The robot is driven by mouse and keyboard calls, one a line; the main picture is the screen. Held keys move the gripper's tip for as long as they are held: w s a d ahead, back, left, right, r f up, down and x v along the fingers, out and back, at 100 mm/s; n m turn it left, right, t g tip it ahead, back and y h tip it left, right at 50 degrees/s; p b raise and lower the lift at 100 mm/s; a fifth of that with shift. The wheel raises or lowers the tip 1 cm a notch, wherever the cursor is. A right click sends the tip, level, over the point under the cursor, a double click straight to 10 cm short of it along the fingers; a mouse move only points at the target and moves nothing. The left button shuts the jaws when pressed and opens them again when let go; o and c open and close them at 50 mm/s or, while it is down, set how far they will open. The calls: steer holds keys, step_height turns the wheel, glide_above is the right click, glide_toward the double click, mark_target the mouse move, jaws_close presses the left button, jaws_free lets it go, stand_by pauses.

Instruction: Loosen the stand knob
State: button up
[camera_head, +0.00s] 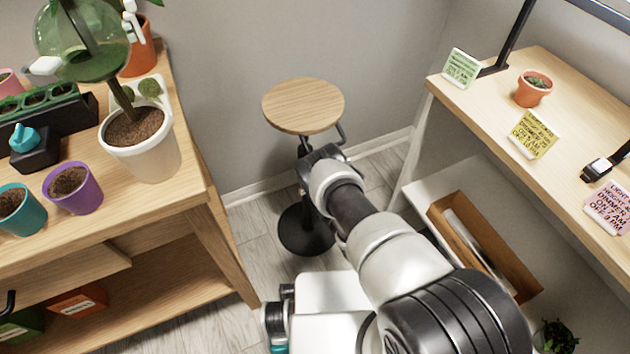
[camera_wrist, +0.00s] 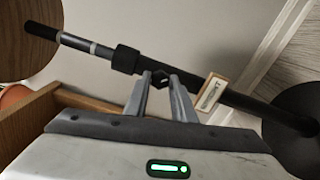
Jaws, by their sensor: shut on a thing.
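The stand has a round wooden top (camera_head: 303,105), a black pole (camera_wrist: 240,100) and a round black base (camera_head: 306,232). In the wrist view the pole runs slantwise, with a grey upper tube and a thick black collar (camera_wrist: 125,59). The small dark stand knob (camera_wrist: 160,77) sits beside the pole just below the collar. My gripper (camera_wrist: 158,82) is shut on the knob, one grey finger on each side. In the head view my wrist hides the knob and part of the pole.
A wooden shelf unit on the left holds a white pot (camera_head: 148,150) and a purple pot (camera_head: 73,187). The right table (camera_head: 560,90) carries note cards and a terracotta pot (camera_head: 533,89). A wooden box (camera_head: 485,245) lies on its lower shelf.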

steer(key=n, duration=0.9)
steer(key=shift+w+a+r, duration=0.1)
steer(key=shift+a+r, duration=0.05)
steer(key=shift+n, duration=0.4)
steer(key=o, duration=1.1)
steer(key=shift+c, duration=0.2)
